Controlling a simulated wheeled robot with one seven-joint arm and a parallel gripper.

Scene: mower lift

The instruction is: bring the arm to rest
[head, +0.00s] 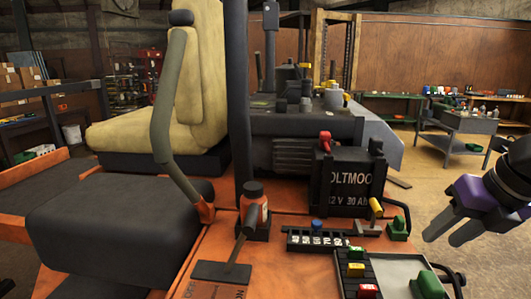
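My gripper (442,238) is at the right edge of the head view, with two grey fingers below a purple body. The fingers point down and to the left and stand apart, with nothing seen between them. It hangs to the right of the black battery (345,184) on the orange mower deck, in front of the open floor. The dark wrist above it is cut off by the picture edge, and most of my arm is out of view.
A grey tray (397,268) with a green piece (431,284) lies below my gripper, near a green block (397,229). A bottle (252,201) stands on the deck. The yellow seat (165,130) is at left. A workbench (462,124) stands behind on open floor.

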